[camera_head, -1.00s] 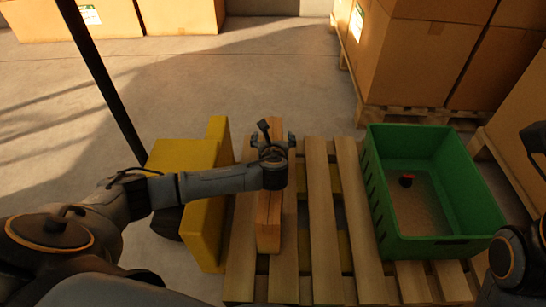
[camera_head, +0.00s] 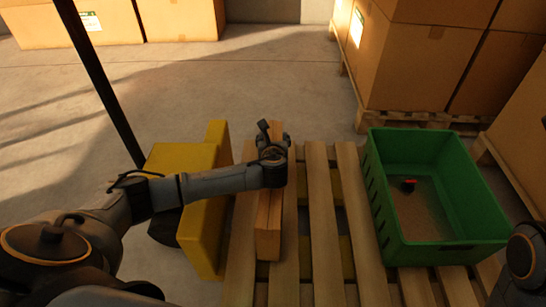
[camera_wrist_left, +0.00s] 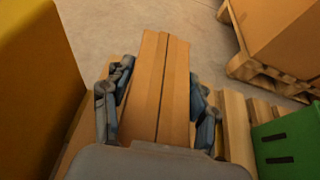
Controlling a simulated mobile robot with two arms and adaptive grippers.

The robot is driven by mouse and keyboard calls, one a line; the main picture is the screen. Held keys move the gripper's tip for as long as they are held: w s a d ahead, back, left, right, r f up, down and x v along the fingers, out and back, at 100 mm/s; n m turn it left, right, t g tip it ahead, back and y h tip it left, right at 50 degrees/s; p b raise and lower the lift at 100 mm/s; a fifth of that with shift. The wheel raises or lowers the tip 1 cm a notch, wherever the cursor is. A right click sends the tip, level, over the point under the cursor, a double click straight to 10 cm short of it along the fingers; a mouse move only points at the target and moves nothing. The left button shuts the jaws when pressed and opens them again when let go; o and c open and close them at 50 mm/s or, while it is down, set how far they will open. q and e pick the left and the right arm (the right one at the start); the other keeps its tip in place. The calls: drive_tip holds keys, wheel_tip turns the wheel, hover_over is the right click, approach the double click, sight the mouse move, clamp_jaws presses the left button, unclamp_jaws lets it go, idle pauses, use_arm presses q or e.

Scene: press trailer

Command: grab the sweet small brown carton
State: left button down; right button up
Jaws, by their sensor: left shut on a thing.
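The small brown carton (camera_head: 268,225) is a long, narrow box with a seam along its top. It lies lengthwise on the wooden pallet, beside the yellow machine part. My left gripper (camera_head: 273,147) is over its far half, and the wrist hides part of it. In the left wrist view the carton (camera_wrist_left: 158,90) runs between the two fingers of my left gripper (camera_wrist_left: 160,82), one on each side, closed on it. I cannot tell whether the carton is lifted off the slats. My right gripper is not in view; only part of my right arm shows at the right edge.
A yellow block (camera_head: 205,200) stands close on the carton's left. A green crate (camera_head: 385,215) with a small red and black object (camera_head: 408,186) inside is on the right. Bare pallet slats (camera_head: 320,200) lie between. Large cardboard boxes (camera_head: 420,60) stand behind.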

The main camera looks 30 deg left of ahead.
use_arm(q)
drive_tip(key=shift+w+r, duration=0.1)
drive_tip(key=shift+r, duration=0.15)
